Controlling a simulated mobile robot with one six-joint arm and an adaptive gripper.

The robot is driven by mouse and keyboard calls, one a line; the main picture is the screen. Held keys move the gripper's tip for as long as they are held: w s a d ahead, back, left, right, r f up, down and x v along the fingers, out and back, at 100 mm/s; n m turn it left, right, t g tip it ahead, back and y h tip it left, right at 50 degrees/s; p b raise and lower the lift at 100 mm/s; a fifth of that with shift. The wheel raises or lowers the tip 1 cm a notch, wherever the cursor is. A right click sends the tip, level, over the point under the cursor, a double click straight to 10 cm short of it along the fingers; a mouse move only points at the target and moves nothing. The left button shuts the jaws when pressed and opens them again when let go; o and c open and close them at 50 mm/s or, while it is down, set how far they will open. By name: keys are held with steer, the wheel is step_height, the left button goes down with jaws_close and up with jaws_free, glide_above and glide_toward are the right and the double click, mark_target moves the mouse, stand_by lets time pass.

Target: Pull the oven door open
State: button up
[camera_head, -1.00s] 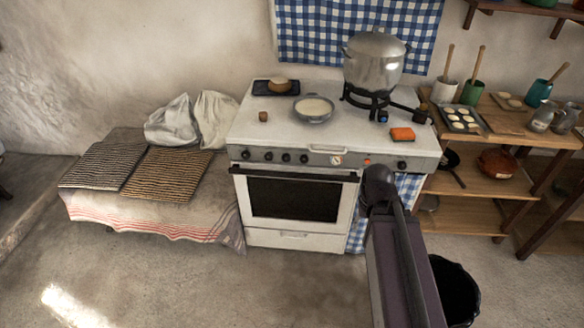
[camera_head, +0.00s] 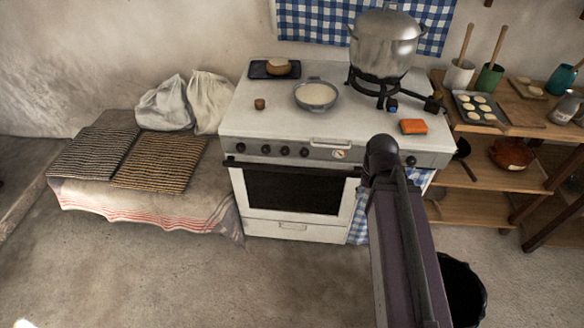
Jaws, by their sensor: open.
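The white oven (camera_head: 232,203) stands against the wall in the middle of the view. Its oven door (camera_head: 337,212) has a dark window and looks shut. A dark handle bar (camera_head: 290,170) runs across the top of the door, below a row of black knobs. A link of my arm rises at the right and its rounded joint overlaps the right end of the oven front. My gripper is not visible in this view, so its place relative to the handle cannot be told.
A large metal pot (camera_head: 385,45), a pan (camera_head: 316,95) and an orange sponge (camera_head: 413,127) are on the stove top. A cloth-covered bench (camera_head: 150,200) stands left, wooden shelves (camera_head: 465,207) right. A black bin (camera_head: 462,290) is beside my arm. The floor before the oven is clear.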

steer(key=o, duration=0.3)
steer(key=n+t+h+b, duration=0.9)
steer(key=t+h+b, duration=0.35)
steer(key=b, duration=2.65)
glide_toward(290, 171)
steer(key=v, duration=0.3)
steer(key=shift+w+a+f+h, duration=0.1)
steer(key=shift+a+f+h, duration=0.15)
steer(key=shift+h, duration=0.1)
steer(key=shift+w+d, duration=0.15)
steer(key=x, duration=1.3)
steer(key=shift+w+d+f, duration=0.1)
steer(key=shift+w+d, duration=0.05)
steer(key=shift+d, duration=0.05)
